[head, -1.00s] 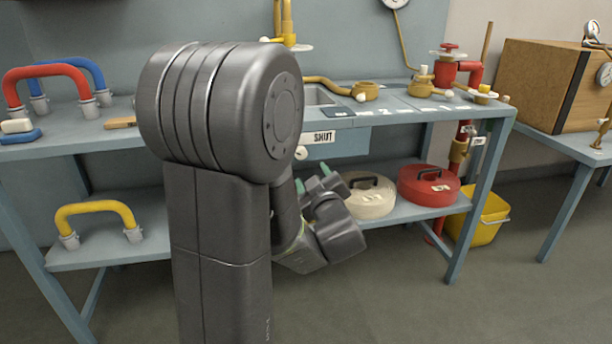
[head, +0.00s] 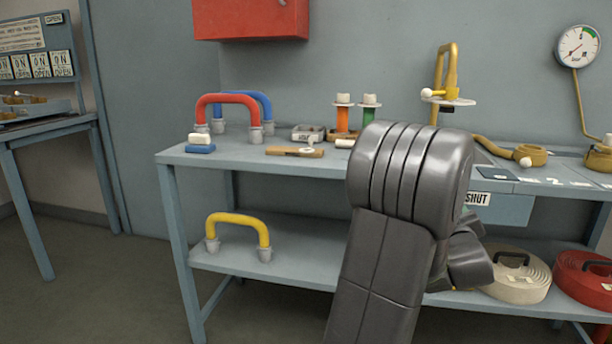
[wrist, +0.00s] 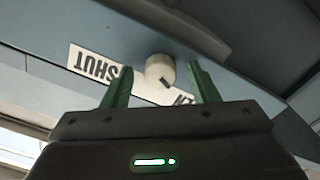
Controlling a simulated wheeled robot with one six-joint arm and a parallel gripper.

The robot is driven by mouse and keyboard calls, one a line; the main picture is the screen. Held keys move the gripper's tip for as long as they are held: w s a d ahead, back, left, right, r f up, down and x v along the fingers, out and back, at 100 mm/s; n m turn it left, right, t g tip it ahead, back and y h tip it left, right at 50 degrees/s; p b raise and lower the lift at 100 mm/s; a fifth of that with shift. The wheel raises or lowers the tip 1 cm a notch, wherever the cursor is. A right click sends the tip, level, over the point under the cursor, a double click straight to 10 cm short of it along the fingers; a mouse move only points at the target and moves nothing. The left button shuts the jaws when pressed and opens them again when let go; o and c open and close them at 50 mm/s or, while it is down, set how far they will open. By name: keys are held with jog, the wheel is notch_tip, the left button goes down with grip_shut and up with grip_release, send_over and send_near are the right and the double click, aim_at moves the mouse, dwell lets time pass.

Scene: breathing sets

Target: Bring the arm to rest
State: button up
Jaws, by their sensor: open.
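My gripper (wrist: 160,68) is open in the wrist view, with two green fingers set wide apart and nothing held. A white round knob (wrist: 159,69) with a dark mark appears between the fingertips, on the blue-grey bench front. I cannot tell how far ahead it is, but no finger is seen touching it. An upside-down SHUT label (wrist: 98,66) is left of the knob. In the head view my arm (head: 410,200) stands folded before the bench, and its bulk hides the fingers and the knob. The SHUT label (head: 477,198) also shows there.
The bench (head: 240,160) carries red (head: 228,100) and blue hoses, orange and green pieces and yellow pipe fittings. Its lower shelf (head: 310,262) holds a yellow hose (head: 237,220) and white (head: 517,285) and red (head: 590,272) coils. Open floor (head: 90,290) lies left.

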jog(key=shift+x, duration=0.95)
jog(key=shift+s, duration=0.15)
